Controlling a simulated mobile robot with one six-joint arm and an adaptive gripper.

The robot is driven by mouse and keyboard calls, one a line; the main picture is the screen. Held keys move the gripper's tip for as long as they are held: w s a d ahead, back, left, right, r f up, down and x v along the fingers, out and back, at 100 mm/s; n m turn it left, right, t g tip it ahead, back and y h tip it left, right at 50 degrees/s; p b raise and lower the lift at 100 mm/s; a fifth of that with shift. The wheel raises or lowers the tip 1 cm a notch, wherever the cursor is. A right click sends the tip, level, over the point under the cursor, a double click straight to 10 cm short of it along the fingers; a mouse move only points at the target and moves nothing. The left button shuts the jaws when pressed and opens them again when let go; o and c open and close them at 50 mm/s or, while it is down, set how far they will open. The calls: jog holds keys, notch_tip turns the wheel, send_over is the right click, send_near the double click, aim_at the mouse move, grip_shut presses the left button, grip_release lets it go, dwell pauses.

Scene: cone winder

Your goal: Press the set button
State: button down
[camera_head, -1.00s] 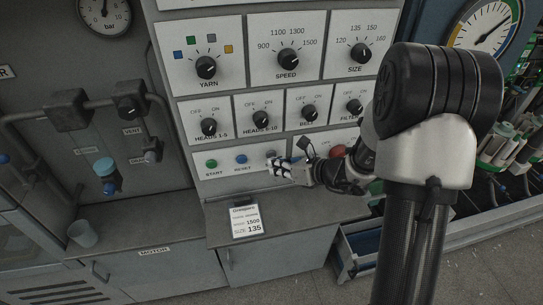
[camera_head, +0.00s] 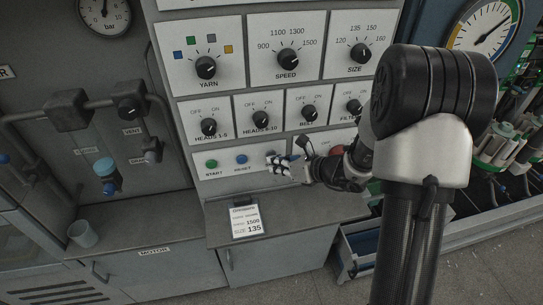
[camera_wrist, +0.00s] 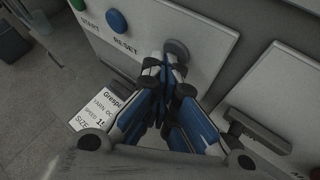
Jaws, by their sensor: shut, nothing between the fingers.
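A grey button (camera_wrist: 178,47) shows in the wrist view, to the right of the blue RESET button (camera_wrist: 116,20). No label for the grey button can be read; my fingers cover the panel below it. My gripper (camera_wrist: 168,66) is shut and empty, with its blue and white fingers pointing at the panel. The fingertips overlap the lower edge of the grey button in this view; I cannot tell whether they touch it. In the head view my gripper (camera_head: 273,160) is at the panel, just right of the RESET button (camera_head: 241,159), and largely hides the grey button.
The green START button (camera_head: 211,163) is left of RESET. A row of OFF/ON knobs (camera_head: 256,123) is just above. A white card (camera_head: 247,222) lies on the ledge below. A red button (camera_head: 337,150) is partly hidden behind my arm.

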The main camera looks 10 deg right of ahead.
dwell(0.3)
jog(key=shift+s, duration=0.8)
jog(key=shift+s, duration=0.1)
jog(key=s+b, duration=0.1)
jog(key=s, duration=0.3)
jog(key=shift+s, duration=0.4)
dwell(0.3)
